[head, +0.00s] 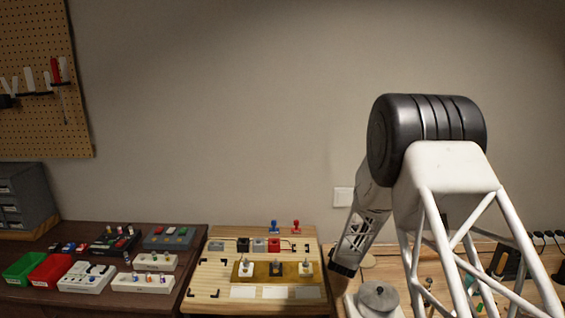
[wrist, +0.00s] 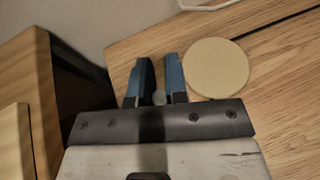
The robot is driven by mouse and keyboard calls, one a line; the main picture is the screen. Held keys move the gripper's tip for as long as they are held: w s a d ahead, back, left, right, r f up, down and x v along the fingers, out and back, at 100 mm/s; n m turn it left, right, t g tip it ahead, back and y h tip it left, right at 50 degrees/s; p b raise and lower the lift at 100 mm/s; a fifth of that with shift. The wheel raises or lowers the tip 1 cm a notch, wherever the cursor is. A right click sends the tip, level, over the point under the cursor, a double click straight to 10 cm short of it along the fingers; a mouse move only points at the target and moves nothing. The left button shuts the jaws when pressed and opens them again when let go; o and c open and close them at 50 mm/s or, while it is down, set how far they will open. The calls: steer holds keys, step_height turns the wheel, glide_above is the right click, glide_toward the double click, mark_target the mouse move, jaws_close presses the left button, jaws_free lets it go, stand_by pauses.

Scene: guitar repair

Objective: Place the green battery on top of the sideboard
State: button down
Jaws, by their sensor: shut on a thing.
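My gripper (wrist: 159,88) has two blue fingers that point away over the wooden top in the wrist view. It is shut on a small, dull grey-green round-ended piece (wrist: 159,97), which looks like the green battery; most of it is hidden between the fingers. In the head view my gripper (head: 345,266) is low at the right of the wooden board, and the held piece cannot be made out. A light wooden top (wrist: 285,80) lies under and right of the gripper; it shows at the right in the head view (head: 400,256). I cannot tell which surface is the sideboard.
A round beige disc (wrist: 216,66) lies just right of the fingers. A wooden board (head: 205,290) with small parts stands left of my gripper, across a dark gap. A dark table (head: 20,297) with trays is further left. A grey-lidded round container (head: 378,298) stands in front.

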stand_by(0.7)
steer(key=s+d+r+m+g+h, duration=0.2)
steer(key=d+m, duration=0.1)
steer(key=d, duration=0.5)
steer(key=s+d+r+m+g+h, duration=0.2)
steer(key=d+m+g+h, duration=0.1)
steer(key=d, duration=0.6)
steer(key=s+d+r+m+g+h, duration=0.2)
steer(key=d+m+h, duration=0.1)
steer(key=d, duration=0.5)
steer(key=shift+d+m+g, duration=0.25)
steer(key=shift+m+g, duration=0.15)
steer(key=shift+m, duration=0.1)
steer(key=shift+f, duration=3.05)
steer(key=shift+f, duration=1.85)
steer(key=shift+f, duration=0.15)
